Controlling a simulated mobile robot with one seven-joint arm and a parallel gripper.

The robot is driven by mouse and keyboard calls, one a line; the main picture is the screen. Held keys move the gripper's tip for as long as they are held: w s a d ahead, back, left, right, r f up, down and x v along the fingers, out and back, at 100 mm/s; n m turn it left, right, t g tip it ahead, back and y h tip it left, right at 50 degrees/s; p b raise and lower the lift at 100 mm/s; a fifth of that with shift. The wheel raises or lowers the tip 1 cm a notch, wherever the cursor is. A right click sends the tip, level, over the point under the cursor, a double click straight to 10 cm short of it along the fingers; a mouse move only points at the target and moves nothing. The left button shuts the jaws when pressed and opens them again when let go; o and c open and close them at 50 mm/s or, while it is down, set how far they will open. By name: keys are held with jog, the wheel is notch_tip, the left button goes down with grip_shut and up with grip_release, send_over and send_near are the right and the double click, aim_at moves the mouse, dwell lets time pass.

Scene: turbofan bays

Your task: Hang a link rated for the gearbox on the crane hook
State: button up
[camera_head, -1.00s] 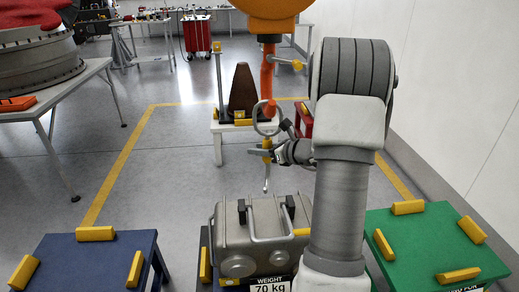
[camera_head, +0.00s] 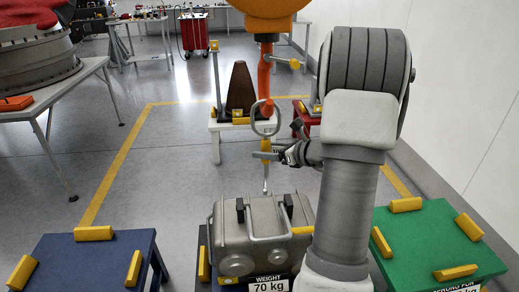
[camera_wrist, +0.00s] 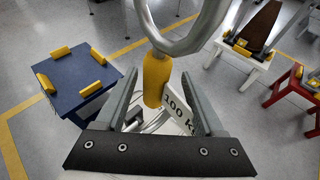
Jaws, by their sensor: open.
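The orange crane hook (camera_head: 265,80) hangs down from an orange body. A link with a grey ring (camera_head: 278,122), a yellow grip (camera_wrist: 156,78) and a lower hook (camera_head: 266,180) is upright beneath it. The ring appears to hang on the hook's tip; their contact is unclear. A tag reading 100 kg (camera_wrist: 178,108) is on the link. My gripper (camera_head: 264,155) is open, its fingers either side of the yellow grip in the wrist view. The grey gearbox (camera_head: 262,220) stands below, with a sign reading WEIGHT 70 kg (camera_head: 269,286).
A blue stand (camera_head: 105,255) is at the left and a green stand (camera_head: 430,235) at the right, both with yellow blocks. A white stand (camera_head: 215,126) with a brown wedge and a red stand (camera_head: 301,108) are behind. Open floor lies at the left.

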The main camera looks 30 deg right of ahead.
jog(key=p+v, duration=0.1)
jog(key=v, duration=1.2)
jog(key=shift+r, duration=0.1)
jog(key=s+a+r+n+g+y+p, duration=0.1)
jog(key=s+a+n+g, duration=0.1)
jog(key=a+n+g, duration=0.55)
jog(key=s+a+r+n+g+p, duration=0.1)
jog(key=a+n+g, duration=0.1)
jog(key=a+n, duration=0.9)
jog(key=s+a+r+n+t+h+p, duration=0.1)
jog(key=s+a+r+n+h+p, duration=0.3)
jog(key=s+a+r+n, duration=0.6)
jog(key=shift+s+a+r+n+t+h, duration=0.3)
jog(key=shift+a+n+t, duration=0.1)
jog(key=shift+n, duration=1.85)
